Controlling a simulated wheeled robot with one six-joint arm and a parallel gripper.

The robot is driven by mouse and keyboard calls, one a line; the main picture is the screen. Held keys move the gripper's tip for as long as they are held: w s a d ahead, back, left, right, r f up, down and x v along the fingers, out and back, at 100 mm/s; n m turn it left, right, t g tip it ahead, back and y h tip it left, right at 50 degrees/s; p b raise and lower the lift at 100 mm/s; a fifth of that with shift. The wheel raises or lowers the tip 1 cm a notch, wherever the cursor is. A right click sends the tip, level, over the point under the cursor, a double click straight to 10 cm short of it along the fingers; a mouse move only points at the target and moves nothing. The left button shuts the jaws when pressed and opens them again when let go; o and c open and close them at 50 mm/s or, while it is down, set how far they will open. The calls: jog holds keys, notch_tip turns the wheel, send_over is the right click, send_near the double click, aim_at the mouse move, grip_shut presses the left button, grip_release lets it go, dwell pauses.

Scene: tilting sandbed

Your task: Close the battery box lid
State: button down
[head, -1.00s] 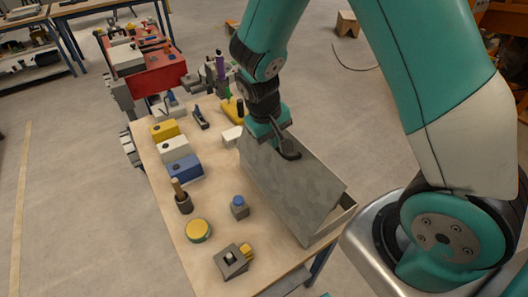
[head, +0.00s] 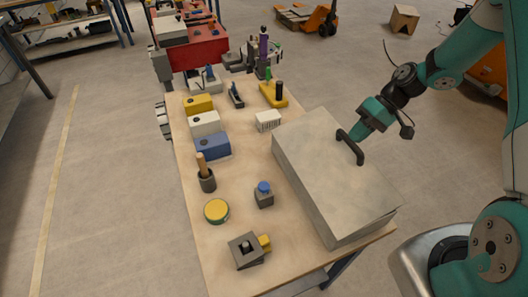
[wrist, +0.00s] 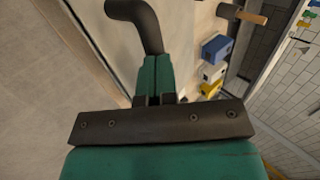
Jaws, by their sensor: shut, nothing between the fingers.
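The battery box (head: 365,226) is a large grey box at the right side of the bench. Its grey lid (head: 325,165) lies down over the box, with no open gap visible. A dark bar handle (head: 350,146) stands on the lid near its right edge. My gripper (head: 358,132) is shut and empty beside the handle, at its far right side. In the wrist view my green fingers (wrist: 156,62) are together, and the dark handle (wrist: 146,22) shows just beyond their tips. I cannot tell whether they touch it.
The wooden bench (head: 222,268) holds yellow, white and blue boxes (head: 212,146), a cup with a wooden-handled tool (head: 206,178), a yellow round tin (head: 216,211), a blue-capped item (head: 264,194) and a grey block (head: 247,250).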

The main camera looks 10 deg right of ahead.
jog(key=shift+w+d+f+b, duration=0.1)
jog(key=shift+d+f+b, duration=0.3)
jog(key=shift+f, duration=0.3)
jog(key=shift+w+d+f+b, duration=0.1)
jog(key=shift+d+f+b, duration=0.25)
jog(key=shift+f, duration=0.35)
jog(key=shift+w+d+f+b, duration=0.1)
jog(key=shift+d+f+b, duration=0.25)
jog(key=shift+f, duration=0.35)
jog(key=shift+r, duration=0.1)
jog(key=v, duration=1.7)
jog(key=shift+r, duration=0.2)
jog(key=s+a+r+n+h, duration=0.15)
jog(key=a+r, duration=0.35)
jog(key=a, duration=0.6)
jog(key=s+a+r+n, duration=0.1)
jog(key=s+a+r, duration=0.3)
jog(key=a, duration=0.6)
jog(key=s+a+r+n+h, duration=0.1)
jog(key=s+a, duration=0.4)
jog(key=s, duration=0.4)
jog(key=s+a+r+n+t+h, duration=0.1)
jog(key=s+a, duration=0.5)
jog(key=s, duration=0.4)
jog(key=shift+s+r+t, duration=0.25)
jog(key=shift+t, duration=0.05)
